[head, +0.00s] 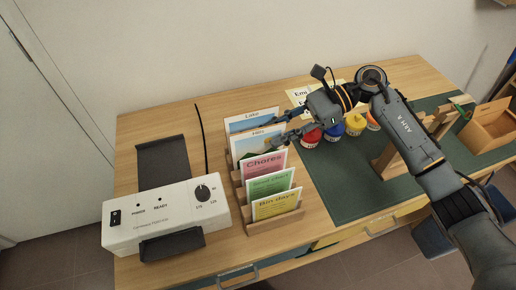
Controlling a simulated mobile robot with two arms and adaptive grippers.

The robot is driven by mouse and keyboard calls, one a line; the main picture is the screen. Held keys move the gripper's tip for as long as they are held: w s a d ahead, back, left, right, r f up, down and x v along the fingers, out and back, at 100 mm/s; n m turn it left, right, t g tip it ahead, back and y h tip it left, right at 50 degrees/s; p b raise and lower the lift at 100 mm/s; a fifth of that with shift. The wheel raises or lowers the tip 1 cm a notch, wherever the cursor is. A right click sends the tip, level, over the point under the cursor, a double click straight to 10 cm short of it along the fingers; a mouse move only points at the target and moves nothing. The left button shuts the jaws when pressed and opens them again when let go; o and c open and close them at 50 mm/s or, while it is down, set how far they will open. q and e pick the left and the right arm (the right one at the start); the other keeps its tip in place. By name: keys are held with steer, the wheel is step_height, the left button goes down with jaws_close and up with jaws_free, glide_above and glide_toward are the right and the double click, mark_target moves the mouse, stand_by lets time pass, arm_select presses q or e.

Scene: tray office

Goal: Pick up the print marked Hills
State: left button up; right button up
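The print marked Hills (256,146) stands in a wooden rack (277,224), behind the pink Chores card (264,166) and in front of the print marked Lake (250,120). Its title and part of its picture show; its lower part is hidden by Chores. My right gripper (275,131) is at the right edge of Hills, fingers apart and pointing left. One finger is near the right end of Lake, the other overlaps the right side of Hills. I cannot tell whether either finger touches a print. My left gripper is out of view.
Green Good start (270,184) and yellow Bin days (276,206) cards fill the rack's front. A white laminator (165,216) stands left. Paint jars (355,124), a green mat (345,198) and an open wooden box (488,126) lie right.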

mark_target(258, 142)
steer(key=x, duration=0.1)
steer(key=p+x, duration=0.1)
steer(key=x, duration=0.1)
steer(key=p+x, duration=0.1)
steer(key=shift+a+r, duration=0.2)
steer(key=shift+a, duration=0.05)
steer(key=shift+s+a+f, duration=0.15)
steer(key=shift+a+f, duration=0.2)
steer(key=shift+a, duration=0.1)
jaws_close()
